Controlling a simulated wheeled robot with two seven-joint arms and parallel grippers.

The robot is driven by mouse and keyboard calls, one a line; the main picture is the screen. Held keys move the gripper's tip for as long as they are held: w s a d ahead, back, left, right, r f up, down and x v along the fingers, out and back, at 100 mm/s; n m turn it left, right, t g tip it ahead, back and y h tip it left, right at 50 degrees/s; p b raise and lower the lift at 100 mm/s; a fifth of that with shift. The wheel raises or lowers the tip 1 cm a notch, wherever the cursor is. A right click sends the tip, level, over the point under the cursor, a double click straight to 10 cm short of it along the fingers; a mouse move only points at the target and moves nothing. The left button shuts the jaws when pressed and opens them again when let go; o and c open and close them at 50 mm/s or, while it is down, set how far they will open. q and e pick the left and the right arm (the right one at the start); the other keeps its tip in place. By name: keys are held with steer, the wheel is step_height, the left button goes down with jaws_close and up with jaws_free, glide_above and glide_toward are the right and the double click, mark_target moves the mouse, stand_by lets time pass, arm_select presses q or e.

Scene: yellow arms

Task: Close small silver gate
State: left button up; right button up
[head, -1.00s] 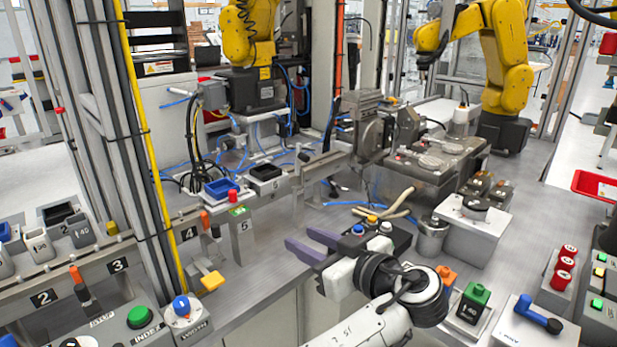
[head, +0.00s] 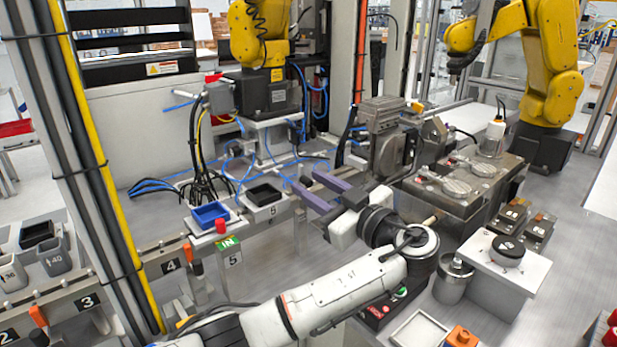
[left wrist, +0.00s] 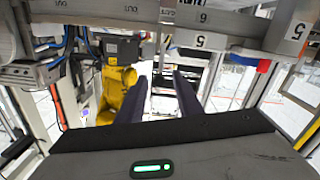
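My left gripper (head: 308,180) is open, its two purple fingers apart and pointing left across the silver rail, just right of the black tray. In the left wrist view, the dark fingers (left wrist: 166,78) stand apart with nothing seen between them. The silver rail (left wrist: 130,11) with number plates crosses the top of that view, beyond the fingertips. I cannot pick out the small silver gate for certain; the gripper covers part of the rail beside the machine in the head view. Contact between fingers and rail cannot be told. My right gripper is not in view.
A blue tray (head: 211,214) and a black tray (head: 264,194) stand by the rail, near a red knob (head: 221,226). A grey machine block (head: 383,125) stands behind the gripper. A metal can (head: 453,280) and a white box (head: 506,268) are at right. Yellow robot arms (head: 258,35) stand behind.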

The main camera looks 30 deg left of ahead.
arm_select(q)
steer(key=shift+x, duration=0.8)
steer(key=shift+a, duration=0.1)
jaws_close()
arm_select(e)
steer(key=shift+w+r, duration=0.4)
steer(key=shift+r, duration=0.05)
